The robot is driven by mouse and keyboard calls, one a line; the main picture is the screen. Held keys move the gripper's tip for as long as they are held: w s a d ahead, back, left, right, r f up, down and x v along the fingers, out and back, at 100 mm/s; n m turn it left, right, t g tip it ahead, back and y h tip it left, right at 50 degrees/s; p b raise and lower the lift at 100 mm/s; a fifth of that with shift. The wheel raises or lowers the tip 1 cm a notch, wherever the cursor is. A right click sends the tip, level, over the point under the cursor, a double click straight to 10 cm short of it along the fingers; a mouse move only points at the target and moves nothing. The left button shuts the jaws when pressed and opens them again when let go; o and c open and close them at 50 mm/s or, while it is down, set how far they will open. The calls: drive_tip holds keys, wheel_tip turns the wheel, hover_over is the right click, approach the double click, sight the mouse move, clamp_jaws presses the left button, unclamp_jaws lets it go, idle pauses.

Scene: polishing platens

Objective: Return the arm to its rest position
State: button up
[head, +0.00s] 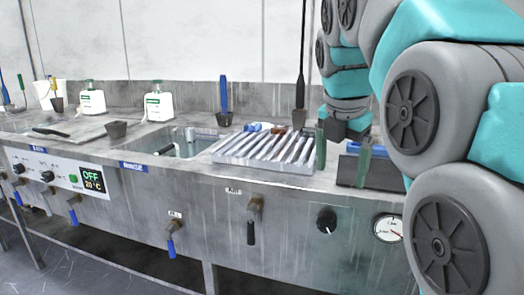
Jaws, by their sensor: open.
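My arm (436,100), teal and grey, fills the right side of the head view, bent and reaching down over the steel bench. My gripper (343,150) hangs at its end, pointing down, between the ribbed metal rack and a dark block. Its two green fingers are spread wide apart, and I see nothing held between them. Whether the fingertips touch anything below cannot be told.
The steel bench (195,185) has a sink (178,143), a ribbed rack (262,149) and a dark block with a blue top (384,169) close by the gripper. White bottles (159,104), a blue-handled brush (224,100) and a tall black-handled tool (300,85) stand behind. Valves line the front.

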drive_tip(key=s+f+m+g+y, duration=0.1)
drive_tip(key=s+f+m+g, duration=0.4)
drive_tip(key=s+f+m, duration=2.1)
wheel_tip(320, 180, down, 3)
drive_tip(key=shift+s+d+f, duration=0.15)
drive_tip(key=shift+s+f, duration=0.05)
drive_tip(key=shift+s, duration=0.85)
